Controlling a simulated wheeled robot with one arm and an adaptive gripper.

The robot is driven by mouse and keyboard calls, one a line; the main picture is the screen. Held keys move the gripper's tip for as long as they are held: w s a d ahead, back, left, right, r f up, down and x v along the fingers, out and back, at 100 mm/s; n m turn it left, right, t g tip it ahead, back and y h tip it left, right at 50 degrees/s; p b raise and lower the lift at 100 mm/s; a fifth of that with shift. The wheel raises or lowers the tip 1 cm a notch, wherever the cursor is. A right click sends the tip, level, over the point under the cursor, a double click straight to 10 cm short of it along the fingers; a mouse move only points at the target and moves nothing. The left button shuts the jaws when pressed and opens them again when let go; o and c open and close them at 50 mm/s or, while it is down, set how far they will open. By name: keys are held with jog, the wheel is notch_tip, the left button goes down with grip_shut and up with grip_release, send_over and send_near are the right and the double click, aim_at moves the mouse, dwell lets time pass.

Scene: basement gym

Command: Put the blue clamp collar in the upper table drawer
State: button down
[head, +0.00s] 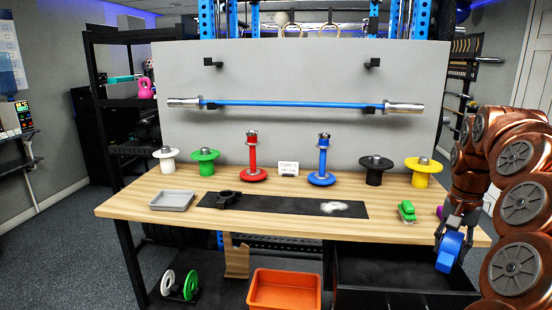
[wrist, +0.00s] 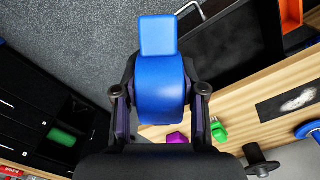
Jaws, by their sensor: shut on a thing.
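The blue clamp collar (head: 450,251) is held in my gripper (head: 452,232) at the right front of the table, in front of its edge. In the wrist view the collar (wrist: 160,85) sits between the two fingers of my gripper (wrist: 160,92), which are shut on it from both sides. The upper table drawer (head: 400,272) is pulled open under the right part of the tabletop, dark inside, and its visible floor looks empty. In the wrist view the open drawer (wrist: 235,50) lies to the upper right of the collar. My fingertips are partly hidden by the collar.
A green clamp (head: 407,211) and a purple one (head: 440,212) lie on the table (head: 300,232) near my gripper. A black collar (head: 227,199) lies on the black mat (head: 280,207). A grey tray (head: 172,200) stands left. An orange crate (head: 285,289) sits below.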

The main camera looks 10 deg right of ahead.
jog(key=w+a+f+n+b, duration=0.2)
jog(key=w+a+f, duration=0.3)
jog(key=a, duration=0.5)
jog(key=w+a+f+n+b, duration=0.2)
jog(key=w+a+f+n, duration=0.3)
jog(key=a, duration=0.6)
jog(key=w+a+f+n+b, duration=0.2)
jog(key=w+a+f, duration=0.4)
jog(key=a, duration=0.5)
notch_tip(320, 180, down, 2)
jog(key=shift+w+f+n, duration=0.1)
jog(key=shift+w+n, duration=0.15)
jog(key=shift+n, duration=0.55)
jog(key=shift+p, duration=0.35)
jog(key=s+r+p, duration=0.2)
jog(key=p, duration=0.8)
jog(key=shift+s+a+p, duration=0.1)
jog(key=shift+s+p, duration=0.1)
jog(key=shift+p, duration=0.1)
jog(key=shift+s+f, duration=0.1)
jog(key=shift+f, duration=0.05)
